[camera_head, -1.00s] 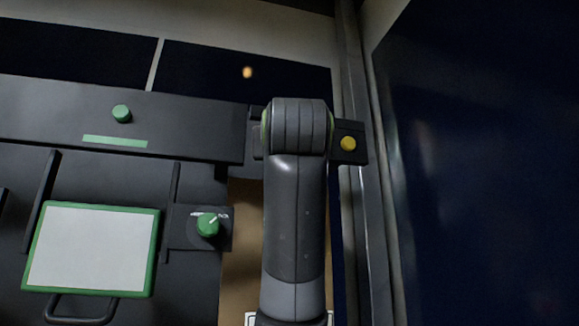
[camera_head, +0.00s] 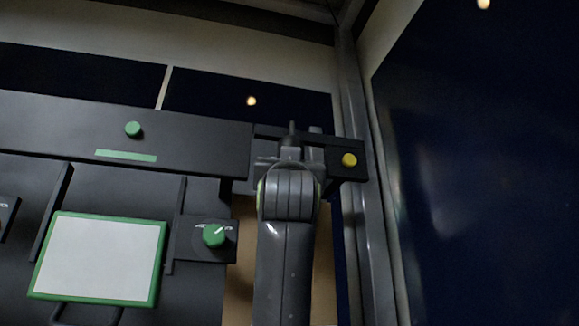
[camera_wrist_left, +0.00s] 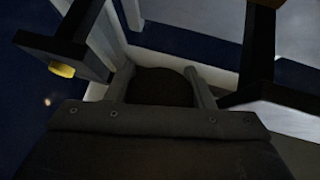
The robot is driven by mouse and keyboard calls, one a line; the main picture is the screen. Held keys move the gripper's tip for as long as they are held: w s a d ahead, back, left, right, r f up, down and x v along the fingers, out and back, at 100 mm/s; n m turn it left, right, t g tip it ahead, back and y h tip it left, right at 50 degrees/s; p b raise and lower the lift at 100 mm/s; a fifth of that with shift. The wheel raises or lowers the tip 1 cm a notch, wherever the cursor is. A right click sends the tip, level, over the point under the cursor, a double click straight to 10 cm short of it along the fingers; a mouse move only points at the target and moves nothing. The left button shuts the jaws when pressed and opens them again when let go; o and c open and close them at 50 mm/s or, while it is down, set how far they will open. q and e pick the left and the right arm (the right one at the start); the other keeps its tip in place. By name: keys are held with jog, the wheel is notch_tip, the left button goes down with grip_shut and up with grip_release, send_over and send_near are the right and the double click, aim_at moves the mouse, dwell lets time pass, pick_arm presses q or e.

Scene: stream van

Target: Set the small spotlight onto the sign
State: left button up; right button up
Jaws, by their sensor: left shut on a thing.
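My left gripper (camera_head: 292,146) reaches up the middle of the head view, and its fingers show beyond the wrist joint. In the left wrist view its two pale fingers (camera_wrist_left: 163,88) are shut on a dark, rounded thing (camera_wrist_left: 165,86), which looks like the small spotlight. In the head view that thing is mostly hidden by the gripper. The gripper is close to a dark bracket with a yellow knob (camera_head: 349,160), which lies just to its right. I cannot pick out the sign for certain. My right gripper is not in view.
A long dark panel with a green knob (camera_head: 133,130) runs to the left. Below it are a green-framed white panel (camera_head: 98,258) and a green dial (camera_head: 214,235). A grey post (camera_head: 366,210) stands at the right, beside a dark blue surface (camera_head: 480,180).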

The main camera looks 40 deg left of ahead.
pick_arm(q)
jog(key=shift+s+r, duration=0.1)
jog(key=o, duration=1)
jog(key=shift+f, duration=0.2)
jog(key=shift+s+d+f+b, duration=0.15)
jog(key=shift+d+f+b, duration=0.1)
jog(key=shift+b, duration=0.15)
jog(key=b+v, duration=0.8)
jog(key=v, duration=0.8)
jog(key=shift+s+d, duration=0.15)
jog(key=shift+s, duration=0.1)
